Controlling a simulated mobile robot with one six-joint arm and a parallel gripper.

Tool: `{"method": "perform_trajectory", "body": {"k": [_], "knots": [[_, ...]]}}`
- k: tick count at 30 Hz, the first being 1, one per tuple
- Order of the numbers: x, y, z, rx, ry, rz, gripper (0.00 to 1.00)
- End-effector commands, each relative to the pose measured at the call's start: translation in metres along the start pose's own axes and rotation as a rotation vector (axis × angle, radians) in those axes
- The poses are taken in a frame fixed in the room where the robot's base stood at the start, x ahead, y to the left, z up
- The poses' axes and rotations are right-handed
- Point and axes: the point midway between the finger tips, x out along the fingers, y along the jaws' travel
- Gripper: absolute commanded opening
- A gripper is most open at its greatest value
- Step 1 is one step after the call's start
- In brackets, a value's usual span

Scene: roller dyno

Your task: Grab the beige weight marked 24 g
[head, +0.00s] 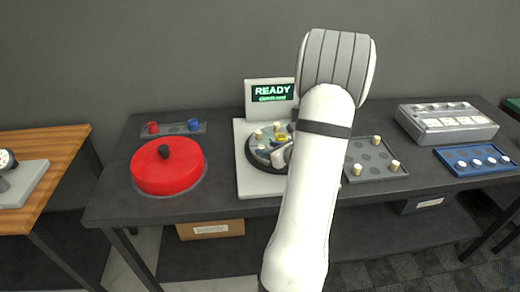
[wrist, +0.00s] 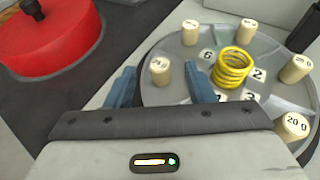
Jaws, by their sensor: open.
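In the wrist view, beige weights stand in a ring on a grey round plate (wrist: 175,95) with printed numbers. One beige weight (wrist: 160,72) stands between and just beyond my gripper's fingertips (wrist: 158,78); its label is tilted and blurred, perhaps 24. My gripper is open, with a blue-grey finger on either side and nothing held. Another beige weight (wrist: 291,128) at the right reads about 20 g. Other beige weights (wrist: 190,33) stand farther back, labels unreadable. In the head view my arm hides part of the plate (head: 251,158).
A yellow spring (wrist: 233,68) stands mid-plate, right of my right finger. A red round lid (head: 168,168) lies left of the machine with the READY screen (head: 272,92). A grey tray (head: 375,155) with beige weights and a blue tray (head: 475,160) are to the right.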

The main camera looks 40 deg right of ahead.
Motion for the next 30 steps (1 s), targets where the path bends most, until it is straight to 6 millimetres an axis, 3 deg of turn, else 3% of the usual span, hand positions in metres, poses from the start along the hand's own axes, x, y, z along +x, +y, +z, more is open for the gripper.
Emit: {"method": "perform_trajectory", "body": {"k": [5, 13, 30], "knots": [[0.022, 0.001, 0.001, 0.000, 0.001, 0.003, 0.49], [0.025, 0.000, 0.000, -0.001, 0.000, 0.000, 0.49], [0.024, 0.000, 0.000, -0.001, 0.000, 0.000, 0.03]]}}
